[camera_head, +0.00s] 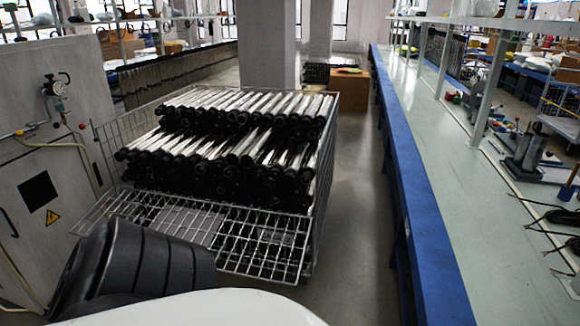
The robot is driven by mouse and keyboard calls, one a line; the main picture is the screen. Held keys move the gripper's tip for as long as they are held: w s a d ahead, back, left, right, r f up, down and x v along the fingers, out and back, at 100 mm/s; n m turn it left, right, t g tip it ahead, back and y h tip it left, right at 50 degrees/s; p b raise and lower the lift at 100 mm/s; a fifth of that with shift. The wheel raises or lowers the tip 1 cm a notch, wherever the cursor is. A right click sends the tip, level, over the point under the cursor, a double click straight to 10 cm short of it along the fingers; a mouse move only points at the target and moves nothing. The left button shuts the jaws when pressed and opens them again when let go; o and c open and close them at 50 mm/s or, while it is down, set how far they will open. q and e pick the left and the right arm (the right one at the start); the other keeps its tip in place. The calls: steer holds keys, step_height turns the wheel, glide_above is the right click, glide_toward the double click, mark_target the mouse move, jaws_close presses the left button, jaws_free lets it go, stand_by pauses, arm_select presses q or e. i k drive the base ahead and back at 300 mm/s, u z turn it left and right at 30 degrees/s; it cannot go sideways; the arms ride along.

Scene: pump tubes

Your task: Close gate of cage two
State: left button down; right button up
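A wire cage (104,142) stands at center left in the head view, stacked with rows of black and silver pump tubes (240,105). A wire mesh gate panel (180,222) juts out from the cage's front toward me, folded outward and roughly level. Mesh also shows below and to the right of it at the front corner. The number of this cage cannot be read. A dark ribbed part of mine covers the lower left, close to the panel; whether they touch cannot be told. Neither gripper is in view.
A grey cabinet (50,130) with a gauge stands left of the cage. A long blue-edged workbench (450,170) with tools runs along the right. Clear floor (355,230) lies between cage and bench. A pillar (266,40) and a brown box (349,88) are behind.

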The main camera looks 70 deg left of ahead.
mark_target(201, 227)
steer(key=z, duration=1.35)
steer(key=k, duration=0.7)
steer(key=u, duration=4.1)
steer(key=i, duration=0.5)
steer(key=u, duration=1.65)
steer(key=i, duration=0.6)
steer(key=z, duration=2.5)
